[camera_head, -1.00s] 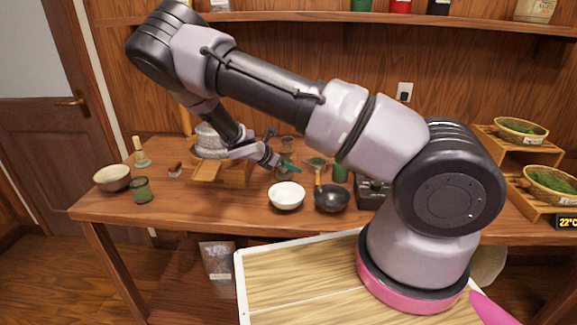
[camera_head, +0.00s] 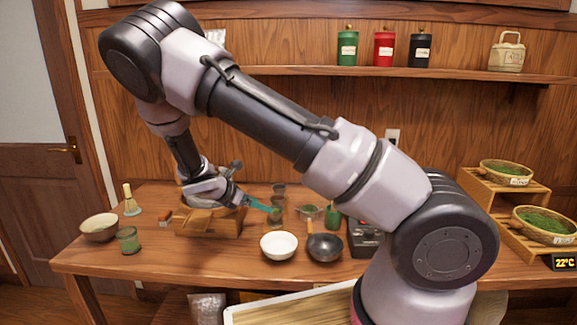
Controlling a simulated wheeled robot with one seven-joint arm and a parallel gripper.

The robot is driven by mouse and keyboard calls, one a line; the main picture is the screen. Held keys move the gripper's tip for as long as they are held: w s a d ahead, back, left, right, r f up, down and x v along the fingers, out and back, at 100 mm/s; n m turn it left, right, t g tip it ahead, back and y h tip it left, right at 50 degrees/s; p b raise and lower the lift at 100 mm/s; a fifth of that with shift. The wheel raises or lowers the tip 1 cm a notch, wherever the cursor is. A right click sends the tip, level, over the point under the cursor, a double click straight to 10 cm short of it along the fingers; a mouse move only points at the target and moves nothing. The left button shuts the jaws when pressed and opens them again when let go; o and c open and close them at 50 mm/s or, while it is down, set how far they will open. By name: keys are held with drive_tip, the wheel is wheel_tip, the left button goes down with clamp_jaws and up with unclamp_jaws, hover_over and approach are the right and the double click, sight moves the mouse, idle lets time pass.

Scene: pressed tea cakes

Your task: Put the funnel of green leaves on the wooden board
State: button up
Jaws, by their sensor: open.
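My gripper (camera_head: 262,206) has teal fingertips and hangs over the back middle of the table, open with nothing visible between its fingers. Just behind and below the fingertips stands a small dark glass vessel (camera_head: 276,218); I cannot tell whether they touch. Right of it is a small strainer-like dish with green in it (camera_head: 309,210), which may be the funnel of green leaves. A wooden block or board (camera_head: 222,225) lies left of the fingertips, partly hidden by my wrist. A grey round thing on it is mostly covered by my gripper.
A white bowl (camera_head: 279,246) and a black bowl (camera_head: 325,248) stand in front of the gripper. A green cup (camera_head: 128,240), a beige bowl (camera_head: 99,228) and a whisk (camera_head: 131,200) are at left. Baskets of green leaves (camera_head: 545,222) sit on a wooden stand at right.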

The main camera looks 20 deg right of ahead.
drive_tip(key=s+d+r+m+g+y, duration=0.2)
drive_tip(key=s+d+r+m+y, duration=0.25)
drive_tip(key=r+m, duration=0.45)
drive_tip(key=s+d+r+m+g+y, duration=0.1)
drive_tip(key=s+d+r+m+y, duration=0.5)
drive_tip(key=r, duration=0.5)
drive_tip(key=s+d+r+m+t, duration=0.2)
drive_tip(key=s+r+m+t, duration=0.3)
drive_tip(key=s+r+m, duration=0.7)
drive_tip(key=s+r+y, duration=0.1)
drive_tip(key=s+r, duration=0.2)
drive_tip(key=shift+r+m, duration=0.25)
drive_tip(key=shift+m, duration=0.05)
